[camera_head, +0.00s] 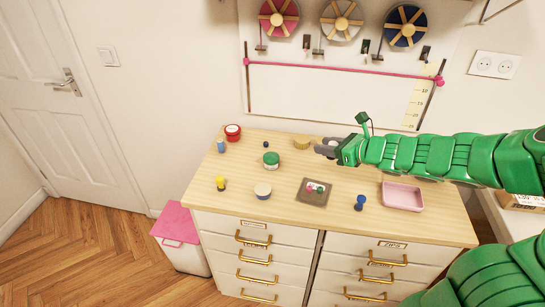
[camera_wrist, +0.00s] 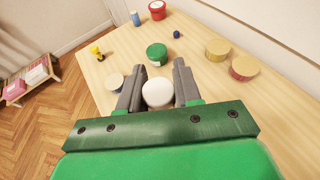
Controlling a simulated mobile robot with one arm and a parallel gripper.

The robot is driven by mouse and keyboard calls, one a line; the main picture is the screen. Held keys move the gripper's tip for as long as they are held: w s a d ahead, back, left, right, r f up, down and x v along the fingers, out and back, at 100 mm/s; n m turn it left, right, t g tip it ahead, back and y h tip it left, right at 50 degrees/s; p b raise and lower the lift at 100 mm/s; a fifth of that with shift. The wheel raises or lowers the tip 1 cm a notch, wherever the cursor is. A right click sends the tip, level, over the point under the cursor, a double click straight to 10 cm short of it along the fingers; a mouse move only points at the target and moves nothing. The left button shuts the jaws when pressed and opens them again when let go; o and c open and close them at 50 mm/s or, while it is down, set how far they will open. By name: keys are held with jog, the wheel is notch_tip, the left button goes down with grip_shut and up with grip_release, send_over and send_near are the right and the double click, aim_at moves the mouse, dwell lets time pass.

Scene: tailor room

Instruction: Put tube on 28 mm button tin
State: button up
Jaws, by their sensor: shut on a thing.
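My gripper (camera_head: 326,147) is above the back part of the dresser top. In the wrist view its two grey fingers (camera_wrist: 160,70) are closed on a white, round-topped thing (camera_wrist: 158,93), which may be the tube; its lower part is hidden. Several round tins stand on the dresser: a red one (camera_head: 233,131), a green one (camera_head: 271,160), a cream-topped one (camera_head: 263,191) and a yellow one (camera_head: 301,143). A yellow-topped tin with a reddish side (camera_wrist: 243,68) shows in the wrist view. No size is readable, so I cannot tell which tin is 28 mm.
Loose on the wooden top (camera_head: 325,222) are a blue cylinder (camera_head: 220,146), a yellow piece (camera_head: 220,184), a dark blue ball (camera_head: 266,144) and a blue piece (camera_head: 360,202). A grey tray (camera_head: 304,196) holds small pieces. A pink tray (camera_head: 402,207) is at the right.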

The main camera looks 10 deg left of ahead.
jog(key=s+a+r, duration=0.1)
jog(key=s+a, duration=0.1)
jog(key=a, duration=0.5)
jog(key=s+a+r, duration=0.1)
jog(key=s+a, duration=0.1)
jog(key=a, duration=0.5)
jog(key=g, duration=0.1)
send_over(267, 154)
jog(key=s, duration=0.1)
jog(key=shift+n, duration=0.3)
jog(key=f, duration=0.8)
jog(key=shift+d+f, duration=0.25)
jog(key=shift+d, duration=0.05)
jog(key=shift+w+a+f, duration=0.15)
jog(key=shift+w+f, duration=0.1)
jog(key=shift+f, duration=0.2)
jog(key=shift+w+a+f, duration=0.15)
jog(key=shift+w+f, duration=0.05)
jog(key=shift+f, duration=0.2)
jog(key=shift+f+y, duration=0.3)
jog(key=shift+f, duration=0.95)
jog(key=shift+f, duration=0.1)
jog(key=o, duration=1)
